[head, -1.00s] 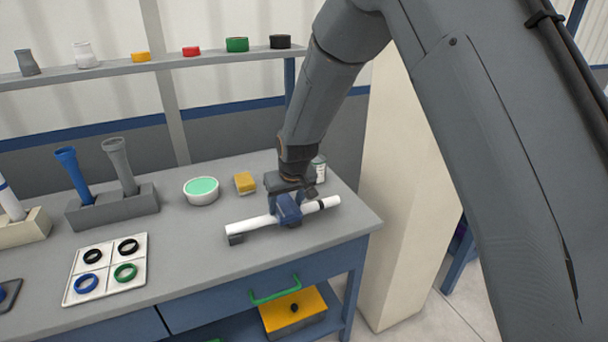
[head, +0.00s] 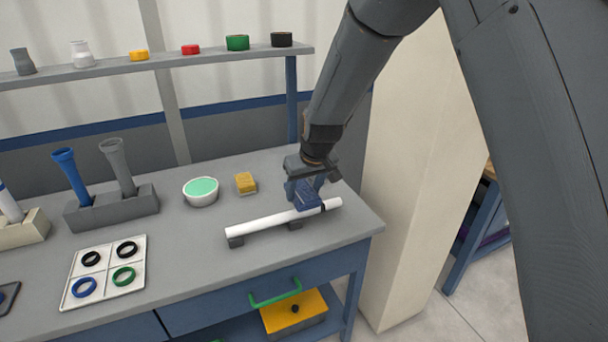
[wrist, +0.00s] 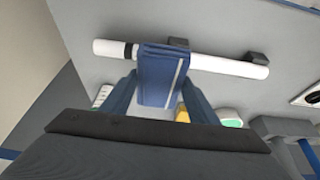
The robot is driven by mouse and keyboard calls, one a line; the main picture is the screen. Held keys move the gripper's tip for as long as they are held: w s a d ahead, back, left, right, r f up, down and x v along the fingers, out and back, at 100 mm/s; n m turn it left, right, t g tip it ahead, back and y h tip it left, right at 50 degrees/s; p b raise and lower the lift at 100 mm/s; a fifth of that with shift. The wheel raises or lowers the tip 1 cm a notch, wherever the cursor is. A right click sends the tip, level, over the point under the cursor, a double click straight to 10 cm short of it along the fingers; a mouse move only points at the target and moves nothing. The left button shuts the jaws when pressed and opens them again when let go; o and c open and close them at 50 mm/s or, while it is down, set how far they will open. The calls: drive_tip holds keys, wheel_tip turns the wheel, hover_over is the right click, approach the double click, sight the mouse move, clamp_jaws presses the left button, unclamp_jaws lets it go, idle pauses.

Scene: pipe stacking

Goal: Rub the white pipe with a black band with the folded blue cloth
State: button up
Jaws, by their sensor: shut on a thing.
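The white pipe (head: 262,222) lies level across two dark supports near the table's front right. Its black band (head: 324,207) is near its right end; in the wrist view the band (wrist: 128,51) shows just left of the cloth. My gripper (head: 305,188) is shut on the folded blue cloth (head: 308,199), pointing down over the pipe. In the wrist view the cloth (wrist: 160,75), with a pale stripe, lies across the pipe (wrist: 215,63) right beside the band and appears to touch it. The fingers are on either side of the cloth.
A yellow sponge (head: 245,183) and a white bowl with green contents (head: 201,191) stand behind the pipe. A grey block holding blue and grey pipes (head: 112,207) and a white tray of rings (head: 104,272) are at left. A cream column (head: 410,190) stands at right.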

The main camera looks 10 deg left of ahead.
drive_tip(key=shift+r+p, duration=1.05)
drive_tip(key=shift+r, duration=0.95)
